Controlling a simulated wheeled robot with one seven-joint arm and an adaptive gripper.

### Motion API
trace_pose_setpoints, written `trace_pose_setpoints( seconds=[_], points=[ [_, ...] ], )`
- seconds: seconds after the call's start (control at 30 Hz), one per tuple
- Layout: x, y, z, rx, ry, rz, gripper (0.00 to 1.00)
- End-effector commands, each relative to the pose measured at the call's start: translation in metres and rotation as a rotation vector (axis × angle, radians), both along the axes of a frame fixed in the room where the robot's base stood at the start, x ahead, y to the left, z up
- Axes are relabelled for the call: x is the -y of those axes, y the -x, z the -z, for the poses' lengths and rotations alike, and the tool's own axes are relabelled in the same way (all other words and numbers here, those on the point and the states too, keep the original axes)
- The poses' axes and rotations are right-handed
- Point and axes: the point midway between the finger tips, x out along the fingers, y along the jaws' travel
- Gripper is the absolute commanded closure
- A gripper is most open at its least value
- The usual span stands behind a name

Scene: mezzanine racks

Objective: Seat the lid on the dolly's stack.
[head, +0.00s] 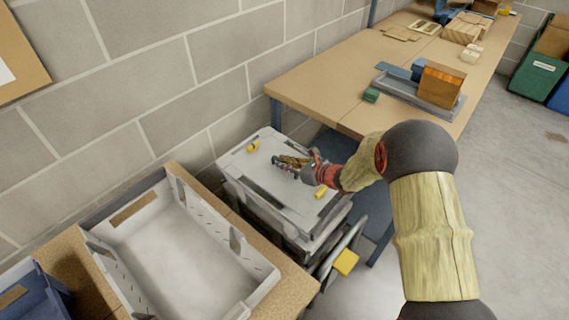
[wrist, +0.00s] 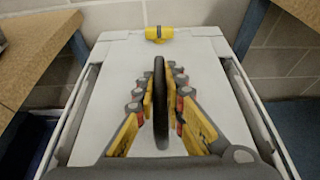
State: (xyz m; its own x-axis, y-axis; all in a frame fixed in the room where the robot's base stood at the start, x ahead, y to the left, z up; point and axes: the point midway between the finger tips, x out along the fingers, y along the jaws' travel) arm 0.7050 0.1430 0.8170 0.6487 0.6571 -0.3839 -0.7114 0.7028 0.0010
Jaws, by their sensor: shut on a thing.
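The pale grey lid (head: 249,182) with small yellow pieces at its ends lies over the stack of grey crates (head: 262,214) between the bench and the wall. My gripper (head: 282,163) is above the lid's middle. In the wrist view, my gripper (wrist: 161,92) is shut on the lid's dark upright handle (wrist: 160,75), which stands between the two fingers. The lid (wrist: 115,82) fills most of that view, with crate edges showing along both sides. I cannot tell whether the lid touches the crate rim all round. The dolly is mostly hidden.
A wooden bench (head: 330,85) with boxes and a grey tray stands close behind the stack. An empty grey crate (head: 185,248) sits on a board surface in front left. A block wall (head: 190,70) bounds the left. Open floor (head: 510,180) lies to the right.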

Motion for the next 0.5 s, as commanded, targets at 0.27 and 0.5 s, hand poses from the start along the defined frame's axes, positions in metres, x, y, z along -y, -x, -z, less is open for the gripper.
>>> trace_pose_setpoints(
  seconds=[0.27, 0.5],
  points=[
    [0.0, -0.0006, 0.0015, 0.002, -0.001, 0.0, 0.82],
    [0.0, -0.0003, 0.0021, 0.001, -0.001, 0.0, 0.81]
  ],
)
